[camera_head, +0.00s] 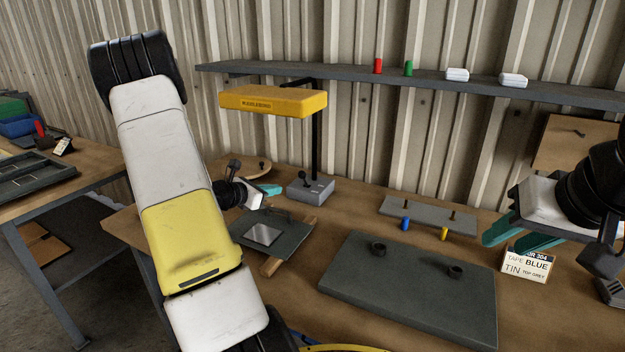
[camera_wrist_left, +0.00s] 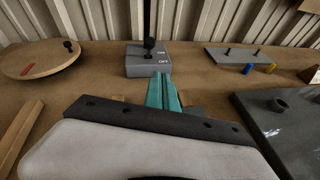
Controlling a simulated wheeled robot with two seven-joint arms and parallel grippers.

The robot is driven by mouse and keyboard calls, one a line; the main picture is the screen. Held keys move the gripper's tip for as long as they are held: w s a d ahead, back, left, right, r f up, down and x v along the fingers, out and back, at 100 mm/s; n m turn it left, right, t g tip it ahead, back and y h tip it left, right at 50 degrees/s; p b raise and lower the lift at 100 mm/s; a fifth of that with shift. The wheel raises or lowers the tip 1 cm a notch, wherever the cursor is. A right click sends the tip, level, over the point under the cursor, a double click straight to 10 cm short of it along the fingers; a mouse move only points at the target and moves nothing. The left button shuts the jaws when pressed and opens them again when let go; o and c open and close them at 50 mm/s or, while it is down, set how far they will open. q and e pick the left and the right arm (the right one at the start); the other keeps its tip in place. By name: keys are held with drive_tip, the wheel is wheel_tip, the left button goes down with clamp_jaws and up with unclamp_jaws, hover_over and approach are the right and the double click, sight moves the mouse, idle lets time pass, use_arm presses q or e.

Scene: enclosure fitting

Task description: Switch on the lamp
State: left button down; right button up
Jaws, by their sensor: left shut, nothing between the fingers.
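The lamp has a yellow head (camera_head: 272,101) on a black post (camera_head: 316,145) above a grey switch box (camera_head: 311,190). No glow shows under the head. The box also shows in the left wrist view (camera_wrist_left: 135,66), marked ON and OFF, with a black lever (camera_wrist_left: 149,47) standing up from it. I cannot tell which mark the lever is set to. My left gripper (camera_head: 279,189) is shut and empty, its teal tips (camera_wrist_left: 161,78) just short of the box front; contact is unclear. My right gripper (camera_head: 515,237) is at the right, teal fingers apart, empty.
A dark plate with two sockets (camera_head: 400,300) lies in front, a grey pegged board (camera_head: 420,214) behind it. A dark panel (camera_head: 290,243) lies on wooden strips below my left gripper. A round wooden disc (camera_wrist_left: 35,62) is left of the box. A shelf (camera_head: 440,82) runs above.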

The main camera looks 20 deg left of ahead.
use_arm(q)
drive_tip(key=shift+a+f+n+t+y, duration=0.15)
drive_tip(key=shift+a+f+n+y, duration=0.2)
drive_tip(key=shift+a, duration=0.3)
drive_tip(key=shift+a+f+n+t+y, duration=0.15)
drive_tip(key=shift+a+f+n, duration=0.25)
drive_tip(key=shift+a, duration=0.2)
approach(304, 179)
drive_tip(key=f, duration=0.3)
drive_tip(key=shift+w+a+f, duration=0.1)
drive_tip(key=shift+w+a, duration=0.2)
drive_tip(key=shift+w, duration=0.05)
drive_tip(key=shift+w+d+r, duration=0.25)
drive_tip(key=shift+w+r, duration=0.2)
drive_tip(key=shift+w, duration=0.35)
drive_tip(key=shift+w+d+r, duration=0.25)
drive_tip(key=shift+w+r, duration=0.25)
drive_tip(key=shift+w, duration=0.3)
drive_tip(key=shift+w+r, duration=0.1)
